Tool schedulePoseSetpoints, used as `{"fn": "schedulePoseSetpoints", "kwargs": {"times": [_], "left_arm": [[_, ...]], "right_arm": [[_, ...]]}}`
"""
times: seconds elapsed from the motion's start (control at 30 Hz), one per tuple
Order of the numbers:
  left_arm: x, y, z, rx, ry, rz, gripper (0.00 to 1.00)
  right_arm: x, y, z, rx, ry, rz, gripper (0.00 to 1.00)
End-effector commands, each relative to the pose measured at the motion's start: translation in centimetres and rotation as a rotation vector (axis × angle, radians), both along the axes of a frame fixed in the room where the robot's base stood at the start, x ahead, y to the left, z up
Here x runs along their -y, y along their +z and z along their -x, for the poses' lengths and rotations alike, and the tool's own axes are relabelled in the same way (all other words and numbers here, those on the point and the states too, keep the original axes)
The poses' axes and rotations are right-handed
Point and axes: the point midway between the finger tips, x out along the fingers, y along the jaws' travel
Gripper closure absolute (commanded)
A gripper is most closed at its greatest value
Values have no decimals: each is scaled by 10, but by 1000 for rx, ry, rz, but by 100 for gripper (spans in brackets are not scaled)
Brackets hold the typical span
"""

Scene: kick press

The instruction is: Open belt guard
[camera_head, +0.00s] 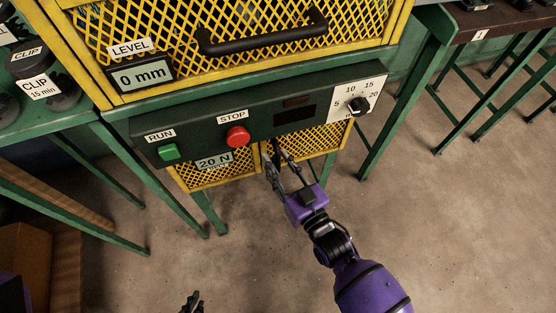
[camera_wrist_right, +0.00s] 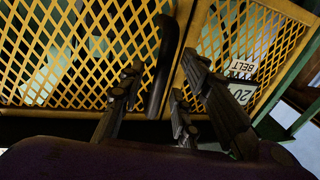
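The belt guard is yellow mesh below the control panel. Its right mesh panel (camera_head: 325,139) and its left mesh panel (camera_head: 190,178), with a "20 N" label (camera_head: 214,161), show in the head view. In the right wrist view the label is upside down and an upright black bar handle (camera_wrist_right: 165,65) lies by the seam between the panels. My right gripper (camera_head: 275,163) is at that seam, fingers apart; in the wrist view the handle lies between its fingers (camera_wrist_right: 165,90). Contact cannot be told. My left gripper (camera_head: 193,301) shows only as dark tips at the bottom edge.
The control panel above has a green RUN button (camera_head: 168,152), a red STOP button (camera_head: 237,137) and a dial (camera_head: 358,105). An upper yellow guard with a black handle (camera_head: 262,36) is above it. Green table legs (camera_head: 398,104) stand either side.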

Motion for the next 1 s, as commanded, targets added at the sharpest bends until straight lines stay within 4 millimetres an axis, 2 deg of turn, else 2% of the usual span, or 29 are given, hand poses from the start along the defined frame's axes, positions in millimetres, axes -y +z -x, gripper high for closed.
{"fn": "schedulePoseSetpoints", "kwargs": {"times": [0.1, 0.37, 0.6, 1.0], "left_arm": [[1, 0, -1, 2, 0, 1, 100], [2, 1, -2, 5, 1, 4, 100], [2, 1, -3, 6, 1, 4, 100], [2, 1, -3, 7, 1, 5, 100]], "right_arm": [[-3, 0, -6, -1, 0, 0, 69], [-4, -1, -7, -2, 0, 1, 69], [-4, 0, -7, -2, 0, 1, 100], [-2, 0, -7, -1, 1, 2, 100]]}}
